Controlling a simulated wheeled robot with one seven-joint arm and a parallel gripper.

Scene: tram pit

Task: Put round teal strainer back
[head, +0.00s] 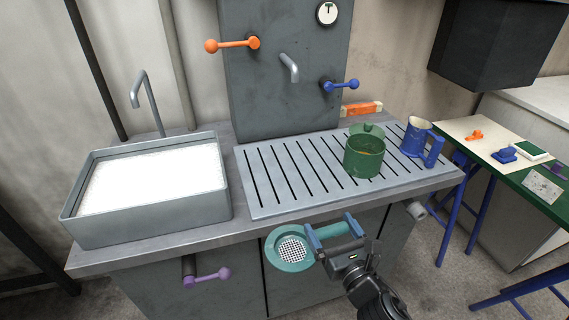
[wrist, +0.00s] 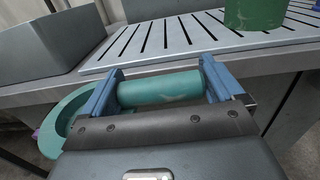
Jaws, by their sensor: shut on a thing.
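The round teal strainer (head: 276,232) has a ring-shaped rim, a pale mesh middle and a thick round handle. My gripper (head: 334,235) is shut on its handle and holds it in front of the counter, near the front edge in the picture. In the wrist view the teal handle (wrist: 160,88) lies crosswise between the two blue fingers of my gripper (wrist: 160,90). Part of the strainer's ring (wrist: 58,120) shows at the left there; the mesh is hidden in that view.
A slotted drain board (head: 275,184) covers the counter's right part. On it stand a green lidded pot (head: 363,157) and a blue-handled mug (head: 415,137). A sink full of white foam (head: 150,180) is at left. A purple-knobbed handle (head: 212,274) sticks out below. A side table (head: 480,132) is at right.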

